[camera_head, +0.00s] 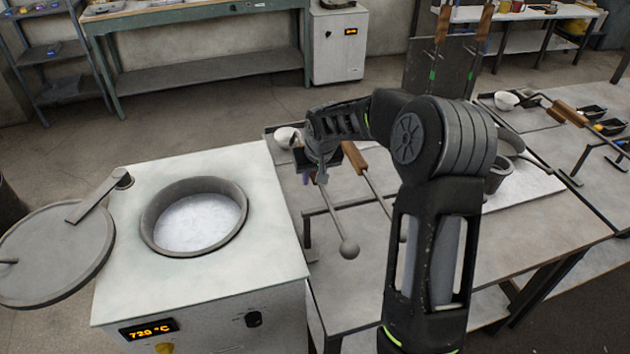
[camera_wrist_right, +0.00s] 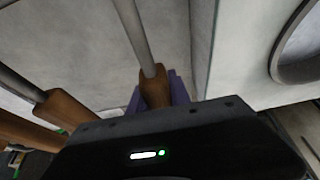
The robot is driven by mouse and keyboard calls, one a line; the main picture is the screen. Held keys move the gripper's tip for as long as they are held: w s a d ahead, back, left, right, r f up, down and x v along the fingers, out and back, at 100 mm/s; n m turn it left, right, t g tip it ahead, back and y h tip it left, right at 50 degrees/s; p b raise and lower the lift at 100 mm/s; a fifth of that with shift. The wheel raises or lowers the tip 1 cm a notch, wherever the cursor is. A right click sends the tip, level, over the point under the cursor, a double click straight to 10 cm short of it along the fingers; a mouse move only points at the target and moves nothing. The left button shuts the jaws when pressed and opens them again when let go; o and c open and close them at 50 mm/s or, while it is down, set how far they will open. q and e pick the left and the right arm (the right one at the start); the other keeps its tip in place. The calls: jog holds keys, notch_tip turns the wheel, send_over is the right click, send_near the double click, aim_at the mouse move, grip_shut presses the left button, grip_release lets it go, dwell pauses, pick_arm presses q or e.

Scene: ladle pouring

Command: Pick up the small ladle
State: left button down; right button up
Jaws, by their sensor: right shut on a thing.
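The small ladle, a thin grey rod with a round grey end (camera_head: 348,249), runs down from my right gripper (camera_head: 320,170) over the table beside the furnace. In the right wrist view, the purple fingers of my right gripper (camera_wrist_right: 157,95) are shut around its brown wooden handle (camera_wrist_right: 154,88), and its rod (camera_wrist_right: 134,35) runs away upward. Whether the ladle is clear of the rack or table cannot be told. A second wooden-handled tool (camera_head: 355,157) lies to the right of it; its handle also shows in the right wrist view (camera_wrist_right: 65,110). My left gripper is not in view.
The furnace (camera_head: 125,275) with its open round pot (camera_head: 237,190) and 720 °C display stands left of the table. Its lid (camera_head: 55,262) is swung aside left. A white bowl (camera_head: 287,137) is near my right gripper. Low metal racks stand on the table.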

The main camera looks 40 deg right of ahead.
grip_shut()
dwell(0.7)
jog(key=shift+w+d+r, duration=0.1)
jog(key=shift+w+r, duration=0.05)
jog(key=shift+r, duration=0.45)
notch_tip(320, 180, up, 9)
jog(key=shift+b, duration=0.75)
